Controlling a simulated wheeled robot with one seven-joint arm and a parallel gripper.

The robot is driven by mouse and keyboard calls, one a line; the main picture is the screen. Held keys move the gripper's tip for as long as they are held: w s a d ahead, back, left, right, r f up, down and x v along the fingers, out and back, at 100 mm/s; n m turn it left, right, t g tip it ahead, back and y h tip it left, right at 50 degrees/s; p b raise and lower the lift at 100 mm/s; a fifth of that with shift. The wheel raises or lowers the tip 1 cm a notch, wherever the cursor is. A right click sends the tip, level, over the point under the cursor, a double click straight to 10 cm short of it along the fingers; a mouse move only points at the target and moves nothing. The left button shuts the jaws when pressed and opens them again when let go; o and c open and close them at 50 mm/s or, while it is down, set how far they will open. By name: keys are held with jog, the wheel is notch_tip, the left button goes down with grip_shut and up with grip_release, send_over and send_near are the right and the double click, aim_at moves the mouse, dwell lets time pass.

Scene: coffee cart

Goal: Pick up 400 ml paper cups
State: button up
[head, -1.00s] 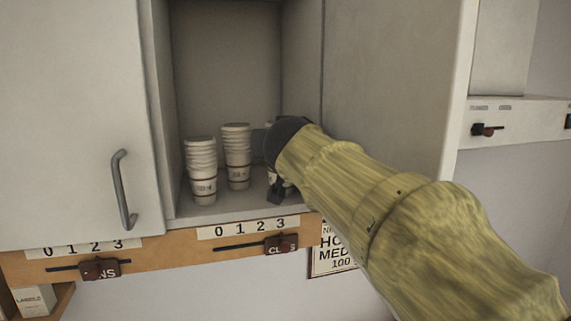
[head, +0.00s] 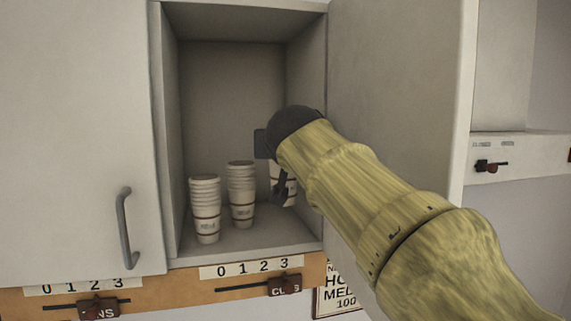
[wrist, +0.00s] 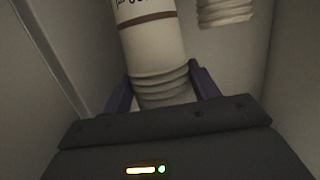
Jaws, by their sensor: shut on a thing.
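My gripper (wrist: 162,95) is shut on a stack of white paper cups (wrist: 152,48) with a brown band, between its two fingers in the wrist view. In the head view my gripper (head: 277,178) is inside the open cabinet at its right side, and the held stack (head: 290,188) shows partly behind it, raised above the shelf. Two other stacks of white cups, a left one (head: 205,208) and a middle one (head: 241,195), stand upright on the shelf to the left. I cannot read the size on the cups.
The cabinet's open door (head: 395,95) stands to the right of my arm. A closed door with a handle (head: 127,228) is at the left. Sliders, one marked "CUPS" (head: 284,286), sit on the wooden rail below. The cabinet's upper space is free.

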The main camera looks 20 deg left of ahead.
jog(key=shift+s+r+b, duration=0.1)
jog(key=shift+s+b, duration=0.2)
jog(key=shift+b, duration=0.1)
jog(key=s+b, duration=1)
jog(key=s, duration=0.9)
jog(key=shift+a+r, duration=0.15)
jog(key=shift+a, duration=0.2)
